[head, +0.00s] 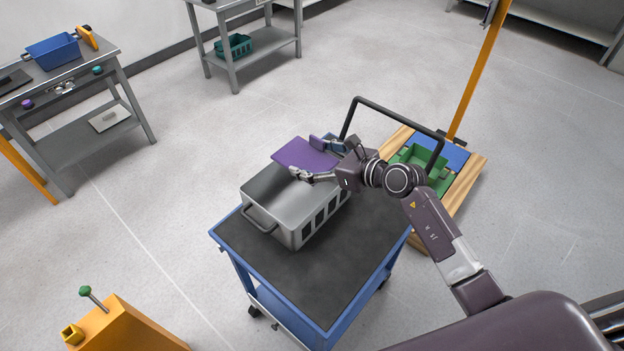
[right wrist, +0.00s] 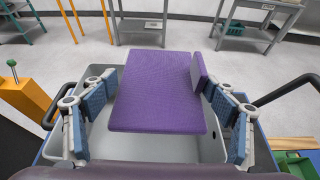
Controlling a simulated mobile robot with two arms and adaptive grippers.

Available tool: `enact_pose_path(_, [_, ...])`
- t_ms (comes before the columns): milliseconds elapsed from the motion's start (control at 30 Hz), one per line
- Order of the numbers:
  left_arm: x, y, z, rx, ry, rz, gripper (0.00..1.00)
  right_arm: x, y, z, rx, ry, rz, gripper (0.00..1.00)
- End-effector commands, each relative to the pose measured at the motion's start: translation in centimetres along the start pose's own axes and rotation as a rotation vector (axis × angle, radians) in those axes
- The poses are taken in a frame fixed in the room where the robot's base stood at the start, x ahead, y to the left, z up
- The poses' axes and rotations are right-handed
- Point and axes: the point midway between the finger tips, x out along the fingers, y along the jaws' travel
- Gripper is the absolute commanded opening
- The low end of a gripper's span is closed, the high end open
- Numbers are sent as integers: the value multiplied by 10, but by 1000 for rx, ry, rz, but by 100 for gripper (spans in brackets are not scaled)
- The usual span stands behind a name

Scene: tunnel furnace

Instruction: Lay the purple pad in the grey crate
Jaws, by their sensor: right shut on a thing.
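The purple pad (head: 298,152) is a flat slab. In the right wrist view the pad (right wrist: 160,85) has a short upright piece at its right side. My right gripper (head: 307,157) is shut on the pad, with its blue finger pads at either side; they also show in the right wrist view (right wrist: 158,92). The grey crate (head: 272,224) stands on the cart, with slots in its side and a handle at its near end. The pad is over the crate's far part; its exact height above the crate floor cannot be told. My left gripper is not in view.
The blue cart (head: 345,262) has a bare dark top in front of the crate and a black push bar (head: 398,112) behind. A wooden pallet (head: 470,175) with green and blue bins is at the right. An orange stand (head: 125,325) is at the lower left.

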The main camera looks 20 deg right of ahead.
Motion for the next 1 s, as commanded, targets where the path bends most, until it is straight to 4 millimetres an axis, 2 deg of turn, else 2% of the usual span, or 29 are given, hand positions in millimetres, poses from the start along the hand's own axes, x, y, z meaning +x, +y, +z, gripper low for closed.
enact_pose_path(33, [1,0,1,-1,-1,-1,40,5,0,-13,5,1,0,55])
enact_pose_path(100, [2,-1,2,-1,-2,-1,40,10,0,-25,4,1,1,55])
enact_pose_path(333, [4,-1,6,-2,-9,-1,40,18,0,-44,1,-1,0,55])
enact_pose_path(567, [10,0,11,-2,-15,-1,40,32,0,-76,2,0,0,55])
enact_pose_path(1000, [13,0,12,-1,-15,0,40,34,0,-83,-2,-1,0,55])
